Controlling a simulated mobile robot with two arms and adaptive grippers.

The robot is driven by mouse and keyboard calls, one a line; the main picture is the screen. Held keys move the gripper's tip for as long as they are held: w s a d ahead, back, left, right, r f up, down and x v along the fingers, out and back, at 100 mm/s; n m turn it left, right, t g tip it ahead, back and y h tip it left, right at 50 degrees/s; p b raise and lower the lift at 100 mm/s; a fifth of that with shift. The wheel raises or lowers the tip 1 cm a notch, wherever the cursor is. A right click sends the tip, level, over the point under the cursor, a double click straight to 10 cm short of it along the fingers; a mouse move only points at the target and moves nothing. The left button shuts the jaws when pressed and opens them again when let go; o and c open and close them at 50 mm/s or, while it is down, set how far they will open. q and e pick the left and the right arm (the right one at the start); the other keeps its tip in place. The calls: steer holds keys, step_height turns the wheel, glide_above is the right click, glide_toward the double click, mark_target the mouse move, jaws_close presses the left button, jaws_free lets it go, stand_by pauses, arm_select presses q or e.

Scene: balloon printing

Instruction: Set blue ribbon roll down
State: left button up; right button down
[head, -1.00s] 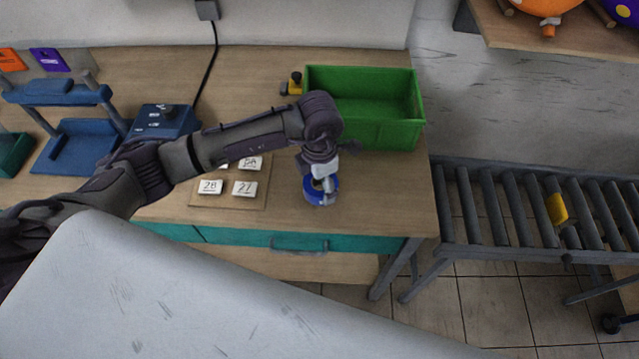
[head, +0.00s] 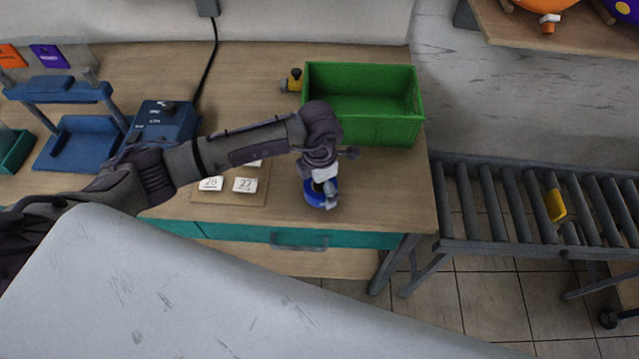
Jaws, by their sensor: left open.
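The blue ribbon roll (head: 314,197) rests on the wooden table (head: 390,190), near its front edge and in front of the green bin. My left gripper (head: 325,191) points down at the roll, with its fingers open around or right beside it. The wrist and fingers hide part of the roll, so I cannot tell whether a finger touches it. My right gripper is not in view.
A green bin (head: 395,130) stands behind my left wrist. Numbered cards (head: 245,185) lie on a board to the left. A blue device (head: 165,120) and blue stand (head: 75,145) are further left. A roller conveyor (head: 500,215) is at the right.

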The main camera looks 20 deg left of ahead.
arm_select(q)
steer(key=shift+r, duration=0.45)
step_height(320, 180, up, 11)
steer(key=b, duration=0.3)
steer(key=shift+r, duration=0.2)
